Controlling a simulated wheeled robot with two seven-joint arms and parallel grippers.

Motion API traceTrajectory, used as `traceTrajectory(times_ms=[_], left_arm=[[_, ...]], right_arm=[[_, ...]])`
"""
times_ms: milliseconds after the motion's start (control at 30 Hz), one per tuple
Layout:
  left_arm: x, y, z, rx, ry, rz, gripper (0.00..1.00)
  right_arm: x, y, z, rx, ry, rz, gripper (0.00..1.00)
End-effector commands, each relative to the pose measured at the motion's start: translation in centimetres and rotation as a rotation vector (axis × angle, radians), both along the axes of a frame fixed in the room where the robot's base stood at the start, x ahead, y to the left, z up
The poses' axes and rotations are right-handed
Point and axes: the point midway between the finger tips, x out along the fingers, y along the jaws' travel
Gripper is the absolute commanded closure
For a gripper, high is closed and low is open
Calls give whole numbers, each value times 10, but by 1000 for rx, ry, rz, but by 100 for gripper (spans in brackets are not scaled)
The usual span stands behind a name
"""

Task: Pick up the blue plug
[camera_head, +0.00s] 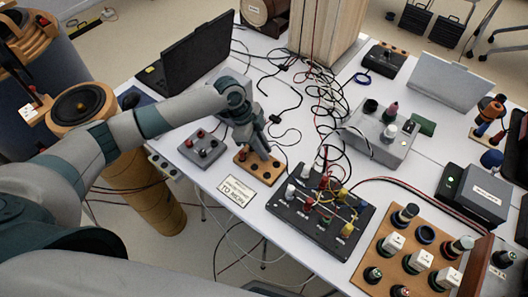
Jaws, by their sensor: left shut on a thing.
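My left gripper (262,150) reaches in from the left and points down at a small wooden block (243,164) with dark round sockets. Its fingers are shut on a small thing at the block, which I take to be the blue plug. The fingers hide the plug almost wholly, so its colour and whether it still sits in a socket cannot be told. My right gripper is not in view.
A grey box with red knobs (203,148) stands left of the block, and a paper sign (236,191) in front. A black panel with plugs and cables (320,220) is close on the right. Loose wires lie behind. A wooden rack (405,275) stands front right.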

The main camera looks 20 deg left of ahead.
Motion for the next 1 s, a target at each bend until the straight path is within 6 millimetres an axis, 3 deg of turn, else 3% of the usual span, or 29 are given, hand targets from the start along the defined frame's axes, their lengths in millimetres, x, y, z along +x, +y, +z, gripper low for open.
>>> traceTrajectory(times_ms=[367, 667, 900, 1000], left_arm=[[1, 0, 5, -1, -2, 0, 100], [2, 0, 41, -2, -6, -2, 100], [-16, -46, 67, -4, -5, -6, 100], [-22, -64, 79, -3, -4, -6, 100]], right_arm=[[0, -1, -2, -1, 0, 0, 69], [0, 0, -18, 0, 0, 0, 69], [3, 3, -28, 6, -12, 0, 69], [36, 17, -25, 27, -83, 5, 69]])
